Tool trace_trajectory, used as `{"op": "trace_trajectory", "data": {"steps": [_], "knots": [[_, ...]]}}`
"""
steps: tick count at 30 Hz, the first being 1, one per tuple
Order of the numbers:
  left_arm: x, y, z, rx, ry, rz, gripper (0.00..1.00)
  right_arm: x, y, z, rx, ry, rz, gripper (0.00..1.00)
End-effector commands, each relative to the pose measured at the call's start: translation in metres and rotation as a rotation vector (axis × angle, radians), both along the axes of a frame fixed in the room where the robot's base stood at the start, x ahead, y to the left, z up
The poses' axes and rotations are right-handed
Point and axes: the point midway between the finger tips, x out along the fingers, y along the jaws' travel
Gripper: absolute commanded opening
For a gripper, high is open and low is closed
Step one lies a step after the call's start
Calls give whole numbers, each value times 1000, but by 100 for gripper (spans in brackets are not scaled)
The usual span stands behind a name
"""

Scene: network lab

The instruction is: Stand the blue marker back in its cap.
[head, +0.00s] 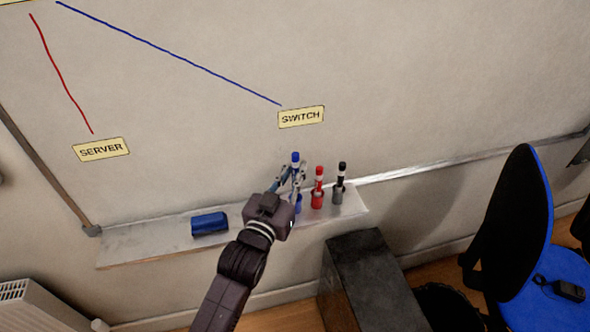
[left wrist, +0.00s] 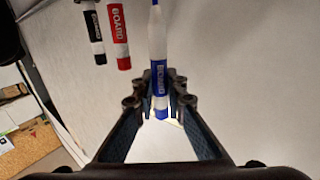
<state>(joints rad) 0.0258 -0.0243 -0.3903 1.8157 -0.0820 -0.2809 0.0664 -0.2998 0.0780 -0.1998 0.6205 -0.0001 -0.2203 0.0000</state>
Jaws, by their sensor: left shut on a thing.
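The blue marker (head: 295,159) stands about upright above the ledge, its blue end and a white band showing over my left gripper (head: 291,178). In the left wrist view, my left gripper (left wrist: 160,101) is shut on the blue marker (left wrist: 159,76), with a finger on each side of its blue label. The blue cap (head: 298,204) stands on the ledge behind my gripper and is partly hidden by it. The marker's lower end is hidden in the head view, so I cannot tell whether it is in the cap. My right gripper is not in view.
A red marker (head: 319,180) and a black marker (head: 341,176) stand in holders just right of the blue one. A blue eraser (head: 210,223) lies on the ledge (head: 150,246) to the left. A dark cabinet (head: 365,280) and a blue chair (head: 545,240) stand below right.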

Motion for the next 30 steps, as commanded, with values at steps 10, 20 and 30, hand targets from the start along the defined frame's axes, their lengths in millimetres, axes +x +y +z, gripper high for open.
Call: {"op": "trace_trajectory", "data": {"steps": [10,20,30], "knots": [[0,0,-31,1,1,0,0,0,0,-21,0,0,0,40],[1,0,-49,1,0,0,0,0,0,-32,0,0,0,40],[0,0,-50,1,0,0,15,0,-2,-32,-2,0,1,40]]}}
